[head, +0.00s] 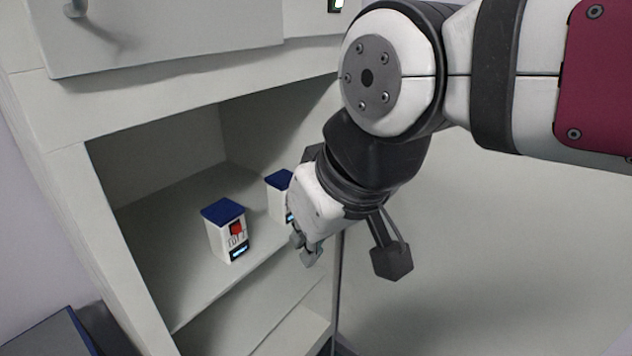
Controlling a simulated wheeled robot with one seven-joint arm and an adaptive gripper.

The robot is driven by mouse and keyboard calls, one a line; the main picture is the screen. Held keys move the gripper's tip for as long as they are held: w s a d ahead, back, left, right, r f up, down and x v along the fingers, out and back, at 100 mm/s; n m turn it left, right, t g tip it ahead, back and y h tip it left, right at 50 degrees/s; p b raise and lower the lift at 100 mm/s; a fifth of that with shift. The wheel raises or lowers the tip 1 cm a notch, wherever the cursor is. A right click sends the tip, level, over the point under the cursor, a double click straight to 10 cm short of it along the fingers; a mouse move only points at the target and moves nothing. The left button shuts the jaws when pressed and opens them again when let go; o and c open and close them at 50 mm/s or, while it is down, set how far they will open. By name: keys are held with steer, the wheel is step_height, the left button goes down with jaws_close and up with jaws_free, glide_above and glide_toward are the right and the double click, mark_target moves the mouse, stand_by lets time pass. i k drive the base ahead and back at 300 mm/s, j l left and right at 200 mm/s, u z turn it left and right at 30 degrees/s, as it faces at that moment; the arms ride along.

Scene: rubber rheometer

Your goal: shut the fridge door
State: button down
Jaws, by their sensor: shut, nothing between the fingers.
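The fridge (110,130) appears as a pale cabinet at left, its shelf space open to view. A broad pale panel (520,260) fills the right side beyond a dark vertical strip. It looks like the open fridge door, but I cannot tell for certain. My gripper (306,255) is shut and empty, pointing down in front of the shelf opening, left of the dark strip. I cannot tell whether it touches anything. My arm hides the upper part of the panel and the right part of the opening.
A white box with a blue lid (226,232) stands on the shelf. A second one (279,198) is partly hidden behind my gripper. A closed upper panel with a knob (74,8) is above. A dark blue-grey object (48,335) is at lower left.

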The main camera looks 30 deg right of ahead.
mark_target(512, 255)
steer(key=k+j+z, duration=0.1)
steer(key=z, duration=0.35)
steer(key=k+j+z, duration=0.1)
steer(key=z, duration=0.35)
steer(key=k+z, duration=0.2)
steer(key=z, duration=0.25)
steer(key=k+l+z, duration=0.2)
steer(key=k, duration=0.25)
steer(key=k+l+z, duration=0.25)
steer(key=k, duration=0.25)
steer(key=i, duration=0.15)
